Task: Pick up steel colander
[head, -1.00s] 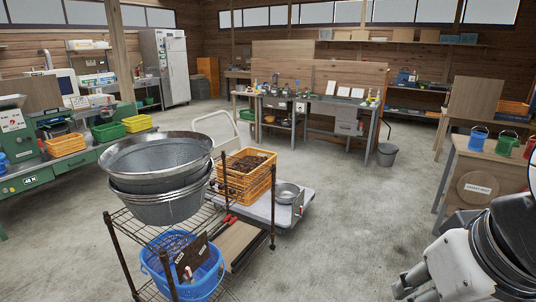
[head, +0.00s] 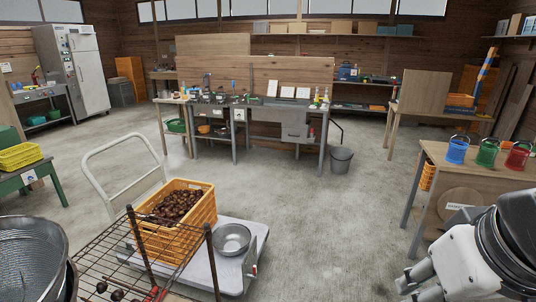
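A small round steel bowl (head: 232,239), the likely colander, sits upright on the grey deck of the platform trolley (head: 205,272), to the right of an orange crate. I cannot make out holes in it at this size. A larger grey metal basin (head: 28,262) with a speckled or mesh-like inside is cut off at the lower left. My gripper is not in view; only a white and black part of my arm shows at the lower right, well apart from the bowl.
The orange crate (head: 206,218) holds chestnuts. A brown wire rack (head: 98,262) stands in front of the trolley at the lower left. A wooden table (head: 436,158) with small buckets is at right. A grey bin (head: 341,160) stands near the workbench. The middle floor is clear.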

